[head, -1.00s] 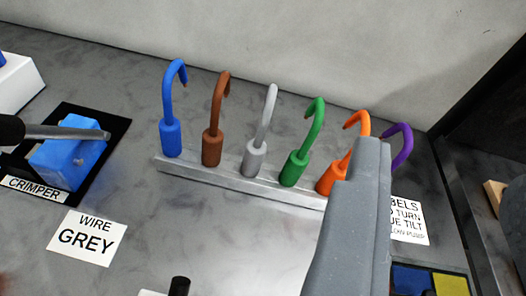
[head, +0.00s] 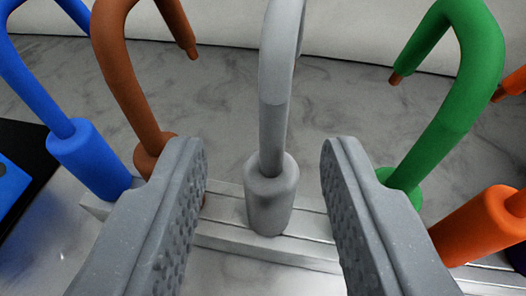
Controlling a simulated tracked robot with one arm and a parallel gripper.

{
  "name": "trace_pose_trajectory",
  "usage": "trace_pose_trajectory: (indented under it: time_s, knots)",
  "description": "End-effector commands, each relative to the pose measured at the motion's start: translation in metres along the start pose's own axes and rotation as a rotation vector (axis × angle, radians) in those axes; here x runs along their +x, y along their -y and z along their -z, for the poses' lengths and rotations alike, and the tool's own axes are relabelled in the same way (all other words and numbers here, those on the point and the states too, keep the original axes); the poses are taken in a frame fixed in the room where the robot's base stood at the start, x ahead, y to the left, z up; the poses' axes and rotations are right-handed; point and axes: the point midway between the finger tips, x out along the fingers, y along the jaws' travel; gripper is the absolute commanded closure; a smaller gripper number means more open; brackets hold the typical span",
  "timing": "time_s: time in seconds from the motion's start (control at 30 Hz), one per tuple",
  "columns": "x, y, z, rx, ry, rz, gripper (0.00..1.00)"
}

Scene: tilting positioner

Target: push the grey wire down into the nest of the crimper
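The grey wire (head: 272,130) stands upright in the middle of the head view, with a thick grey sleeve (head: 270,200) at its foot on the metal rail. Its upper end bends over and leaves the top of the picture. My gripper (head: 263,165) is open, one finger on each side of the grey wire, with a gap to it on both sides. The left finger overlaps the foot of the brown wire (head: 122,80); the right finger is close to the foot of the green wire (head: 455,110). Of the crimper, only a blue part (head: 10,185) may show at the left edge.
The blue wire (head: 35,85) stands at the left and the orange wire's sleeve (head: 480,225) at the right, on the same rail (head: 225,225). Neighbouring wires are close to both fingers. Bare grey bench and a pale wall lie behind.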

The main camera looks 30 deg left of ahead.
Motion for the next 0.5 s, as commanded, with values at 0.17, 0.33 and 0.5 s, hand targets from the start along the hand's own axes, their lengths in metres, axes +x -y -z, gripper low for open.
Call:
trace_pose_trajectory:
  time_s: [0.17,0.33,0.5]
  knots:
    - [0.011,-0.001,0.000,0.002,-0.001,-0.001,0.64]
    - [0.021,-0.001,-0.001,0.003,0.000,0.000,0.64]
    - [0.044,-0.003,0.001,0.000,0.001,-0.001,0.64]
